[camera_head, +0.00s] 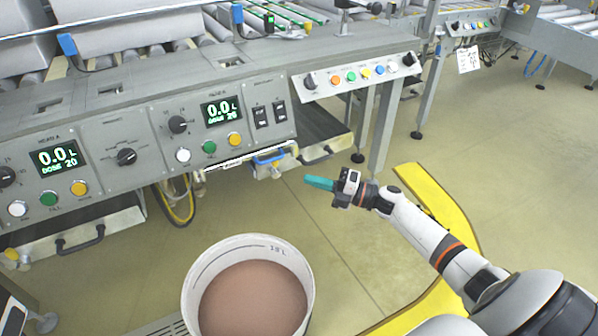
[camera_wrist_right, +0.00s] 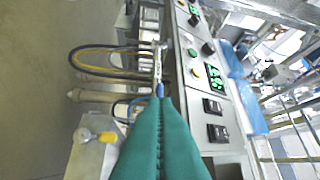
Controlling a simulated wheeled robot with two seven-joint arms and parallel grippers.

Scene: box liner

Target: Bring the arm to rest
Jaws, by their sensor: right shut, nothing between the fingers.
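My right gripper (camera_head: 320,183) is at the centre right of the head view, with teal fingers pointing left towards the machine's front. Its fingers are shut and empty; they also show shut together in the right wrist view (camera_wrist_right: 160,140). The fingertips are apart from a blue-handled valve (camera_head: 270,158) under the machine panel. My right arm reaches in from the lower right, stretched out over the floor. My left gripper is in neither view.
A white bucket (camera_head: 196,290) with brown contents stands below the panel. The grey machine (camera_head: 120,100) with displays, knobs and buttons fills the upper left. Yellow floor marking (camera_head: 425,185) runs behind my right arm. Open floor (camera_head: 530,190) lies to the right.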

